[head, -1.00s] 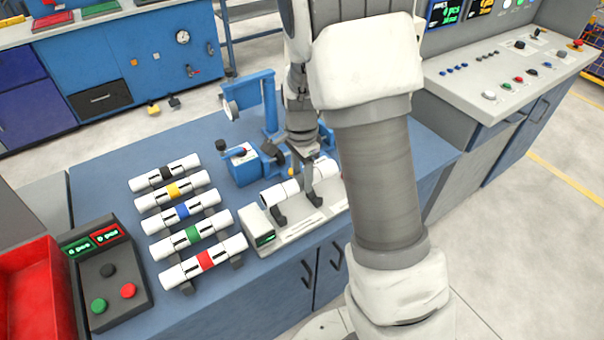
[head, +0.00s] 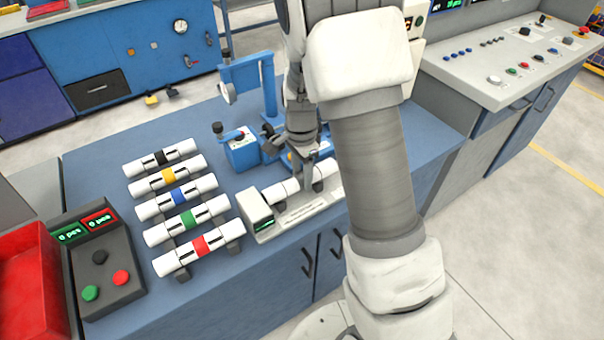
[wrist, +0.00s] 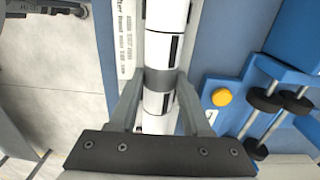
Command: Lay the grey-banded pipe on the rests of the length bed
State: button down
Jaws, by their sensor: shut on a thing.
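The grey-banded pipe (wrist: 164,45) is white with a grey band and dark slots. In the wrist view it runs lengthwise between the fingers of my gripper (wrist: 161,98), which is shut on it near the band. In the head view the pipe (head: 283,191) lies along the length bed (head: 304,213), at or just over its dark rests (head: 318,186). Whether it touches both rests cannot be told. My gripper (head: 306,180) comes down on it from above, and my arm hides the pipe's right end and that end of the bed.
Several white pipes with coloured bands, such as the red-banded one (head: 200,246), lie on a rack to the left. A blue device (head: 243,152) stands behind the bed. A button box (head: 100,262) and red bin (head: 28,290) are at the left front.

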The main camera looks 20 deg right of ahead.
aim_at(301, 174)
jog(key=shift+f+b, duration=0.3)
jog(key=shift+f, duration=0.2)
dwell(0.4)
jog(key=shift+c, duration=1.4)
grip_release()
notch_tip(301, 174, up, 18)
jog(key=p, duration=0.2)
jog(key=shift+w+f+p, duration=0.15)
jog(key=shift+f+p, duration=0.1)
jog(key=shift+p, duration=0.15)
